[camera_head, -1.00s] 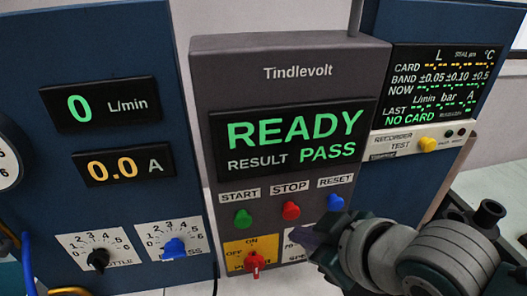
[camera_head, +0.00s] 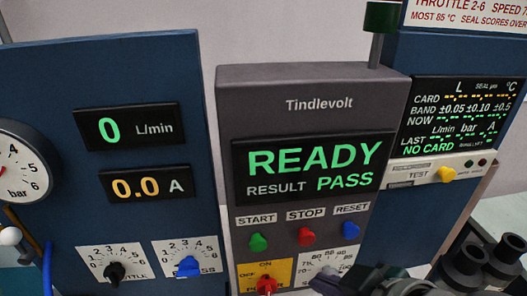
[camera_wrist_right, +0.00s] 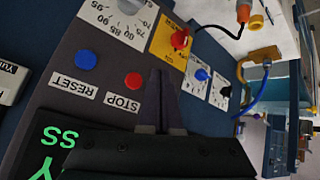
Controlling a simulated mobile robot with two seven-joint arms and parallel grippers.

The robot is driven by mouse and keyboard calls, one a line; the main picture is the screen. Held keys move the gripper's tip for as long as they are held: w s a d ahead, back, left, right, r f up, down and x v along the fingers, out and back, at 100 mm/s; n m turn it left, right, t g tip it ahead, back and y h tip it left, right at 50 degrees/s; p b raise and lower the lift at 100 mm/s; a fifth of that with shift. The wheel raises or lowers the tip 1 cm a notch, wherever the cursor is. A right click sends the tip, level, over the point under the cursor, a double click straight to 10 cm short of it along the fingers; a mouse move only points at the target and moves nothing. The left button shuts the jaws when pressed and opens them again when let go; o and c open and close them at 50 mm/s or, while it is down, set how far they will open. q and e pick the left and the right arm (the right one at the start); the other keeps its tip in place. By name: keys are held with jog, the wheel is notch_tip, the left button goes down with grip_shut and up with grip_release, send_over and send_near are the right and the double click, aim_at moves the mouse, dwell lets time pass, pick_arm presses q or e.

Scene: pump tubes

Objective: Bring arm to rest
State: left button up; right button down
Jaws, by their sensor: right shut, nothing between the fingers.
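My right gripper (camera_head: 348,281) is at the bottom edge of the head view, in front of the lower right of the grey Tindlevolt panel (camera_head: 225,150). Only part of it shows there. In the right wrist view its dark fingers (camera_wrist_right: 164,82) are shut together with nothing held. They are near the STOP (camera_wrist_right: 133,79) and RESET (camera_wrist_right: 86,61) buttons; I cannot tell the exact gap. My left gripper is not in view. The panel display (camera_head: 310,168) reads READY, RESULT PASS.
The panel bears a green START button (camera_head: 258,242), a red switch knob (camera_head: 266,285) and a partly hidden dial (camera_head: 318,268). Blue panels with a gauge (camera_head: 18,165) and two knobs stand left. A card readout (camera_head: 447,115) and dark pipe fittings (camera_head: 490,260) are right.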

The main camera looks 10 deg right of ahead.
jog(key=s+d+r+m+g+h, duration=0.1)
jog(key=s+d+r+m+g, duration=0.2)
jog(key=s, duration=0.5)
jog(key=s+d+r+m+g+h, duration=0.1)
jog(key=s+d+r+m+h, duration=0.2)
jog(key=s, duration=0.5)
notch_tip(320, 180, up, 18)
jog(key=y+p, duration=0.1)
jog(key=p, duration=1.5)
jog(key=shift+s+d+n+g, duration=0.3)
jog(key=shift+s+d+g, duration=0.1)
jog(key=shift+f, duration=0.1)
jog(key=c, duration=1.6)
grip_release()
